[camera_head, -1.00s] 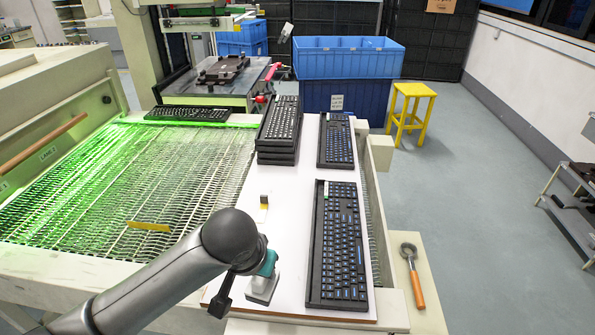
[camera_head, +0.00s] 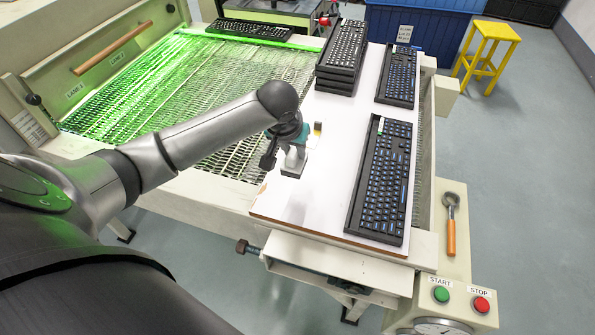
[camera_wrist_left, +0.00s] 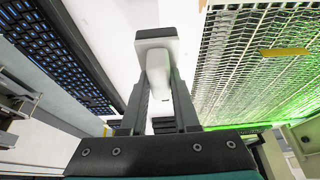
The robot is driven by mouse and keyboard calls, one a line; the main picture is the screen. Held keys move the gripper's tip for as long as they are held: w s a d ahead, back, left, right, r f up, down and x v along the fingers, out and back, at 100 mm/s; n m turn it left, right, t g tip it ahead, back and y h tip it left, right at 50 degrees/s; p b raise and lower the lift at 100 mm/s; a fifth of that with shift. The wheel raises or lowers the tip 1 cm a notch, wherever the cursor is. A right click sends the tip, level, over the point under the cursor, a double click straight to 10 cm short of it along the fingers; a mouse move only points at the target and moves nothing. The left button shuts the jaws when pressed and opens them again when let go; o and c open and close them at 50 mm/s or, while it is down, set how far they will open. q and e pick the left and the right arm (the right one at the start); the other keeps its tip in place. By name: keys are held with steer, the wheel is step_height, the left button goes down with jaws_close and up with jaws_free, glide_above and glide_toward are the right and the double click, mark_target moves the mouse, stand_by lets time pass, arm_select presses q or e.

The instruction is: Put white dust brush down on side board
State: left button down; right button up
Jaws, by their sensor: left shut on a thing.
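My left gripper (camera_head: 292,152) is over the near left part of the white side board (camera_head: 325,185). It is shut on the white dust brush (camera_wrist_left: 160,68), which shows in the left wrist view between the two fingers, with a wider pale end pointing away. In the head view the brush (camera_head: 293,163) is a small pale shape under the gripper, partly hidden. I cannot tell whether it touches the board. My right gripper is not in view.
A keyboard (camera_head: 382,190) lies to the right of the gripper, another (camera_head: 398,75) behind it. A keyboard stack (camera_head: 342,55) stands at the board's far left. A small yellow-and-dark item (camera_head: 317,129) sits just beyond the gripper. The green-lit mesh conveyor (camera_head: 215,85) is to the left.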

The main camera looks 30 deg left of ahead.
mark_target(290, 163)
arm_select(q)
step_height(290, 163, down, 8)
steer(key=shift+f+b, duration=0.15)
steer(key=shift+b, duration=0.65)
steer(key=shift+f, duration=0.15)
steer(key=c, duration=0.7)
jaws_free()
steer(key=shift+o, duration=0.2)
steer(key=shift+r, duration=0.4)
steer(key=p+v, duration=0.3)
steer(key=v, duration=0.8)
steer(key=shift+s+d+r, duration=0.1)
steer(key=shift+s+r, duration=0.1)
steer(key=shift+s, duration=0.1)
